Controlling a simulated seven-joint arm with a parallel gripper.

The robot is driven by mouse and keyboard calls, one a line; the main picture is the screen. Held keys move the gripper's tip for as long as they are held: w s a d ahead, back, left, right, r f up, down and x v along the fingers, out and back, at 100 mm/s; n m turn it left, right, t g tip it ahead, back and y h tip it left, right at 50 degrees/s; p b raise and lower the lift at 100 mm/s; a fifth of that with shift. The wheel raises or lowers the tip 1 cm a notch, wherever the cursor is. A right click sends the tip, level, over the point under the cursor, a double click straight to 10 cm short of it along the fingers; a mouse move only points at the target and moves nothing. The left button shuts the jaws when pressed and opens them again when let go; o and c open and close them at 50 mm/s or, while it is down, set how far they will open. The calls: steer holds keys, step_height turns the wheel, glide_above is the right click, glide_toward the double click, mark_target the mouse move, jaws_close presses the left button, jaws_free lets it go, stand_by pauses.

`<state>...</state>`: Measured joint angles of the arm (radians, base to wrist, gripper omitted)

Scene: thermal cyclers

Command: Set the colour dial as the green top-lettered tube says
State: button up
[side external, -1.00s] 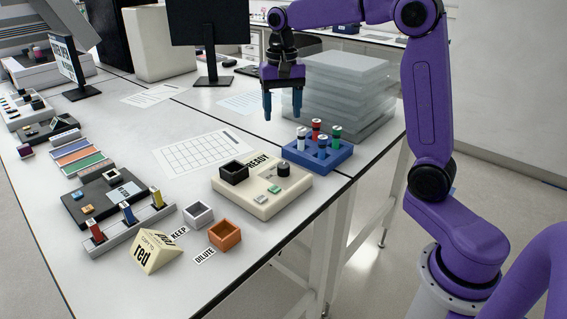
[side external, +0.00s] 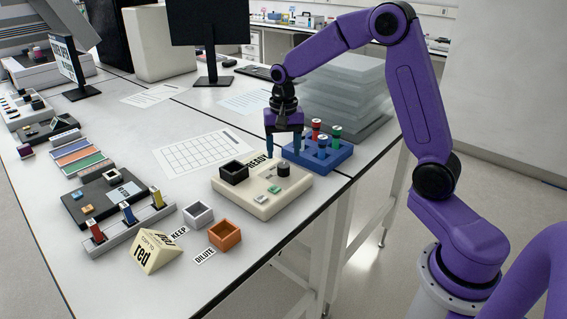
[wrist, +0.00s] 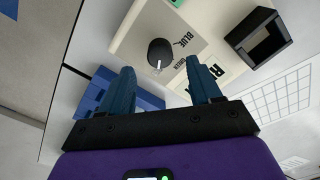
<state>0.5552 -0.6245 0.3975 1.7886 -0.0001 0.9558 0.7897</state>
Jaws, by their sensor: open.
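The colour dial (side external: 283,168) is a black round knob on a cream box (side external: 240,197). In the wrist view the dial (wrist: 160,53) has a white mark at its lower edge, and the words BLUE and GREEN are printed to its right. A green-topped tube (side external: 336,132) stands in the blue rack (side external: 318,160) behind the box; any lettering on it is too small to read. My gripper (side external: 284,155) is open and empty just above the dial, pointing down. In the wrist view the fingertips (wrist: 160,72) lie on either side below the knob.
A red-topped tube (side external: 316,125) and blue-topped tubes stand near the green one, close to my gripper. A black open bin (side external: 233,172) sits on the box. White (side external: 198,214) and orange (side external: 225,235) bins and a "red" sign (side external: 150,252) stand at the front.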

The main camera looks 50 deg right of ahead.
mark_target(283, 165)
steer(key=shift+f, duration=2.45)
steer(key=c, duration=1)
